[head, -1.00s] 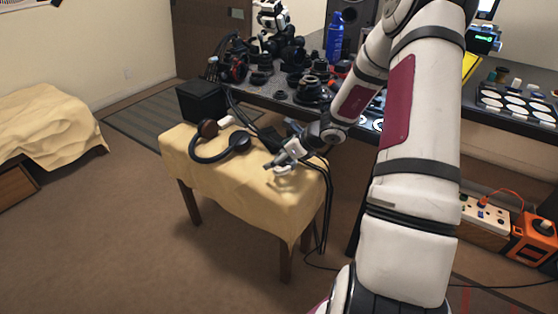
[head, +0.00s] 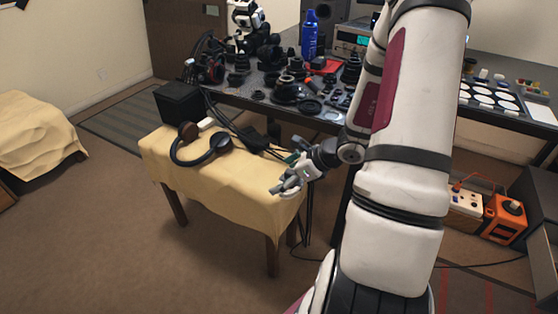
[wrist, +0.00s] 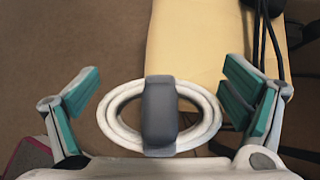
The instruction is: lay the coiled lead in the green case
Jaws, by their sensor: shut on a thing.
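The coiled lead is a white oval coil (wrist: 210,122) with a dark grey band (wrist: 159,115) across its middle, seen in the wrist view. My gripper (wrist: 160,110) has teal-padded fingers on either side of the coil and is shut on it. In the head view my gripper (head: 288,187) is over the front right part of a cloth-covered table, and the coil is too small to make out. I cannot identify a green case in either view.
A dark workbench (head: 240,88) behind is crowded with lens parts and a blue can (head: 309,35). Floor lies open in front.

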